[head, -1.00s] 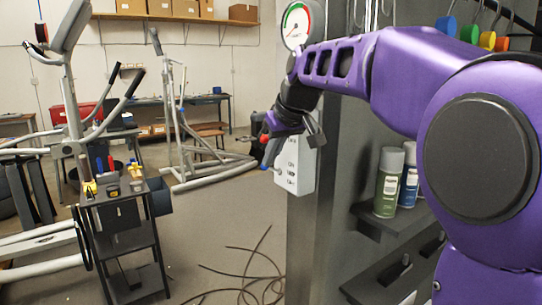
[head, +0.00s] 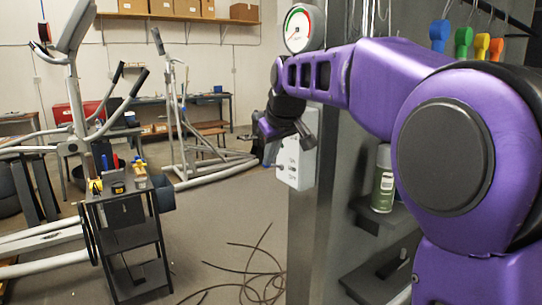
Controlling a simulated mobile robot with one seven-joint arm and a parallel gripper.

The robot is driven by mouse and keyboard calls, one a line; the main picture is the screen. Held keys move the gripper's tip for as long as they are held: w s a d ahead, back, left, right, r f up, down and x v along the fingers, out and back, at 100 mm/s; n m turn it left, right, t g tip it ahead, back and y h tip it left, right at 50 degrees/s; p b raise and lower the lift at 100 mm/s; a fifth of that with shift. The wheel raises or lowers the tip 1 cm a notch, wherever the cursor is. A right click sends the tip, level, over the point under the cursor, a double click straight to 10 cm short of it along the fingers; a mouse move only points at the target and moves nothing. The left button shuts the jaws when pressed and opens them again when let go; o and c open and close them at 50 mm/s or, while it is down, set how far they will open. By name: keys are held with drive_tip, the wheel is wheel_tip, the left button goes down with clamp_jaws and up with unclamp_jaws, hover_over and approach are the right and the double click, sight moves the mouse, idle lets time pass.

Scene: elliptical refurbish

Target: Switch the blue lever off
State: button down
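A pale grey switch box (head: 297,168) is mounted on the side of the metal cabinet, with small dark labels on its front. A small blue part, which looks like the blue lever (head: 269,154), sticks out to the left of the box, just below my gripper. My gripper (head: 287,137) is at the top of the box and covers part of it. Its fingers are small and seen from behind, so I cannot tell whether they are open or whether they touch the lever. The red lever tip is not visible now.
A round gauge (head: 298,28) sits above the box. Blue, green, yellow and orange handles (head: 463,42) hang at upper right. A spray can (head: 383,181) stands on the cabinet shelf. A black tool cart (head: 127,236) stands at left; loose cables (head: 258,262) lie on the floor.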

drive_tip(key=f+h+b, duration=0.1)
drive_tip(key=t+b, duration=0.1)
drive_tip(key=a+f+n+t+h+b, duration=0.1)
drive_tip(key=shift+s+a+f+h, duration=0.1)
drive_tip(key=shift+s+f+h, duration=0.2)
drive_tip(key=shift+s, duration=0.1)
drive_tip(key=shift+r+p, duration=0.45)
drive_tip(key=shift+r, duration=0.35)
